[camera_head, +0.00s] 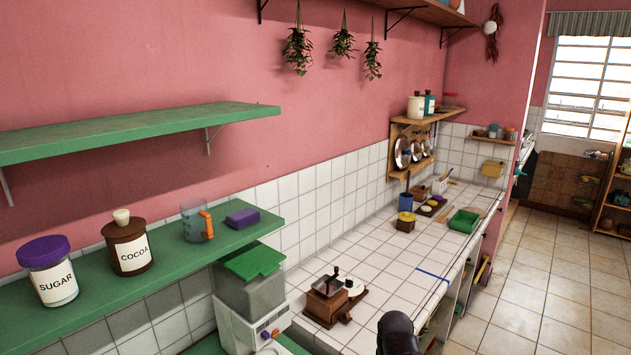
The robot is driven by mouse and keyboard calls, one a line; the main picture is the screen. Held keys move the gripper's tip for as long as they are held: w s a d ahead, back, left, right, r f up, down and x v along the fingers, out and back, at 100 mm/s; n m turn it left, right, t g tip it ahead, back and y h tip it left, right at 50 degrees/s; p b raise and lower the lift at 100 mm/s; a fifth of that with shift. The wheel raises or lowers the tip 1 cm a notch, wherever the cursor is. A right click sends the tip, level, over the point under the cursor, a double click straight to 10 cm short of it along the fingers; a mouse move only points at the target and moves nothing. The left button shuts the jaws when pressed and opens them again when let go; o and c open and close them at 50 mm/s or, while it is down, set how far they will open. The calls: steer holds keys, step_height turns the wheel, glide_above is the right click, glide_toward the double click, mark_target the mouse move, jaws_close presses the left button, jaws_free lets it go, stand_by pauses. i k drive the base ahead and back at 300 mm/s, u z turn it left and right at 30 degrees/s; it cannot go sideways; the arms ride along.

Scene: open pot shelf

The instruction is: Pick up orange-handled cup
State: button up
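The orange-handled cup (192,221) is a clear, bluish measuring cup with an orange handle on its right side. It stands upright on the lower green shelf (173,268), between the brown cocoa jar and a purple block. A dark rounded part at the bottom edge, right of centre, looks like part of my arm. My gripper's fingers are not in view, and nothing touches the cup.
The brown cocoa jar (128,246) and the sugar jar (49,272) stand left of the cup. The purple block (242,218) lies to its right. An upper green shelf (140,130) hangs above. A coffee grinder (333,299) stands on the tiled counter.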

mark_target(196, 223)
steer(key=u, duration=0.95)
steer(key=k, duration=0.55)
steer(key=u, duration=0.1)
